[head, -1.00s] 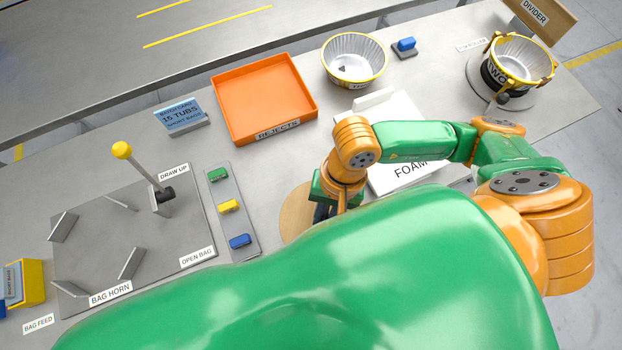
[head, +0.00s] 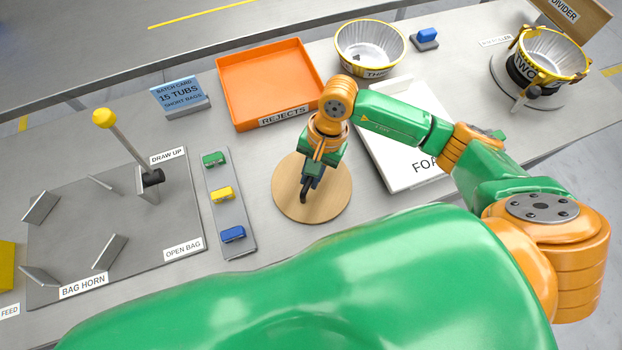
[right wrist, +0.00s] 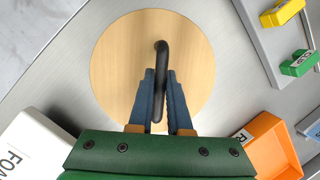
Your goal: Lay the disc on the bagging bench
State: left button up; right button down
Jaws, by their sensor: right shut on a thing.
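The disc (head: 335,205) is round, pale wood, with a black bar handle, and appears level. My right gripper (head: 308,188) is above it, shut on the handle. In the right wrist view the dark fingers close on the handle (right wrist: 161,62) at the middle of the disc (right wrist: 115,65). The disc is over the grey bagging bench (head: 90,150), between the coloured clips and the foam block. I cannot tell whether its underside touches the bench. My left gripper is not in view.
A strip with green, yellow and blue clips (head: 222,195) lies left of the disc. The white foam block (head: 395,125) is at its right, and the orange rejects tray (head: 265,75) behind. The bag horn plate (head: 150,225) is farther left.

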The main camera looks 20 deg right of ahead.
jog(key=shift+f, duration=0.15)
jog(key=c, duration=1.3)
grip_release()
jog(key=shift+f, duration=0.1)
jog(key=o, duration=0.5)
jog(key=shift+c, duration=0.2)
jog(key=shift+r, duration=0.2)
jog(key=shift+w+d+r, duration=0.1)
jog(key=shift+w+r, duration=0.05)
jog(key=shift+r, duration=0.1)
jog(key=b+v, duration=0.1)
jog(key=v, duration=1)
jog(key=shift+r+b, duration=0.2)
jog(key=shift+b, duration=0.1)
